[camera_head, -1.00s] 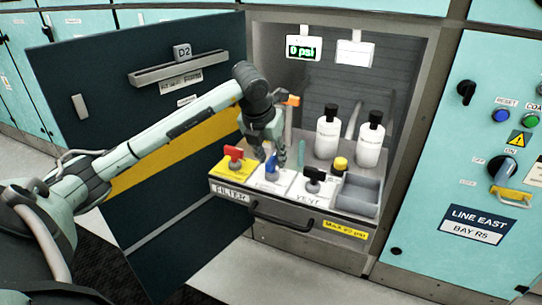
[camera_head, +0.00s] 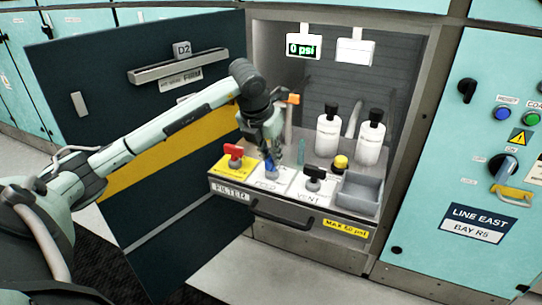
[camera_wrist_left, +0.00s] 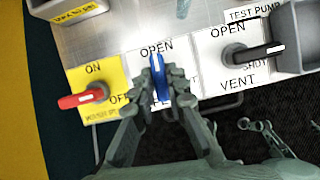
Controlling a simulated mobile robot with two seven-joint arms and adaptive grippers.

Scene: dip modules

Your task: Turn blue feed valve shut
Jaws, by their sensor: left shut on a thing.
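The blue feed valve handle (camera_head: 269,166) stands on the middle white plate of the drawer front. In the left wrist view the blue handle (camera_wrist_left: 160,82) points along the picture's height, toward the word OPEN on its plate (camera_wrist_left: 157,50). My left gripper (camera_head: 271,150) is over it from above. In the left wrist view my left gripper's fingers (camera_wrist_left: 161,88) are shut on the handle, one on each side. The fingers hide the handle's base and part of the plate's lettering. My right gripper is not in view.
A red filter handle (camera_head: 233,150) sits left of the blue one, and a black vent handle (camera_head: 314,173) sits right. Two white bottles (camera_head: 328,135), a yellow knob (camera_head: 341,162) and a grey tray (camera_head: 358,193) are close by. The gauge (camera_head: 303,45) reads 0 psi. An open dark door (camera_head: 75,60) stands left.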

